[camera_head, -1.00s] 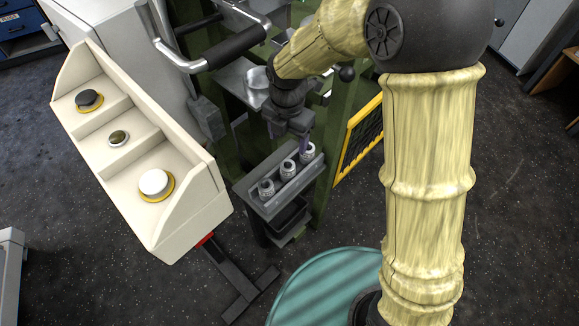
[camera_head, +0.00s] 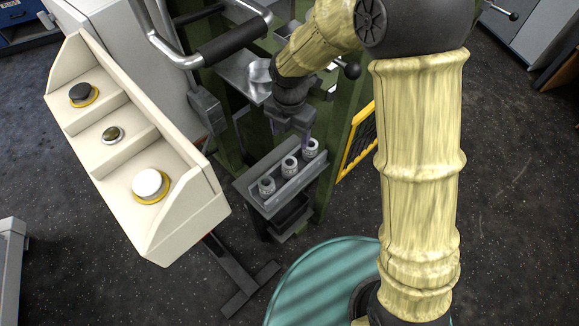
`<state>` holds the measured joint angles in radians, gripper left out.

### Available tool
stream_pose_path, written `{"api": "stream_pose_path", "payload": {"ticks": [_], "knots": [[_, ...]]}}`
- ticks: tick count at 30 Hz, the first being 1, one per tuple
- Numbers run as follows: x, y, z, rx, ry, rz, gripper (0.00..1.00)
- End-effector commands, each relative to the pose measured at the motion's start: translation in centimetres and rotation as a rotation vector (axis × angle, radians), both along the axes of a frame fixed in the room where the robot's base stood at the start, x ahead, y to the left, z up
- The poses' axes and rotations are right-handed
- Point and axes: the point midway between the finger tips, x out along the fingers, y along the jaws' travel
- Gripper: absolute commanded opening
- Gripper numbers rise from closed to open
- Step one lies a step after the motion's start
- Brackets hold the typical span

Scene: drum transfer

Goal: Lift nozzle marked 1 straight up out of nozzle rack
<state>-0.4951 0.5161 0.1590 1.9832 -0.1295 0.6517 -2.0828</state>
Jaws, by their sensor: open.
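Three grey metal nozzles stand in a row in the nozzle rack (camera_head: 293,193): a near-left nozzle (camera_head: 266,188), a middle nozzle (camera_head: 289,167) and a far-right nozzle (camera_head: 311,151). No number marks are readable at this size, so I cannot tell which is marked 1. My gripper (camera_head: 291,135) points down just behind and above the row, close to the middle and far-right nozzles. It is open, with nothing seen between its fingers. One finger appears close to the far-right nozzle; I cannot tell whether it touches.
A cream control box (camera_head: 130,150) with several buttons stands at the left. A bent handle with a black grip (camera_head: 235,45) is above and left of my gripper. Green posts and a yellow-framed mesh panel (camera_head: 358,142) flank the rack. A teal drum (camera_head: 310,285) is below.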

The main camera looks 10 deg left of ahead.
Motion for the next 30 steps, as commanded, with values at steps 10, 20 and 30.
{"api": "stream_pose_path", "payload": {"ticks": [10, 20, 30], "knots": [[-0.2, 0.2, -6.5, -0.002, 0.004, 0.005, 0.66], [-0.1, 0.1, -8.5, 0.001, 0.000, 0.001, 0.66], [-0.1, 0.1, -9.9, -0.001, 0.003, 0.002, 0.66]]}}
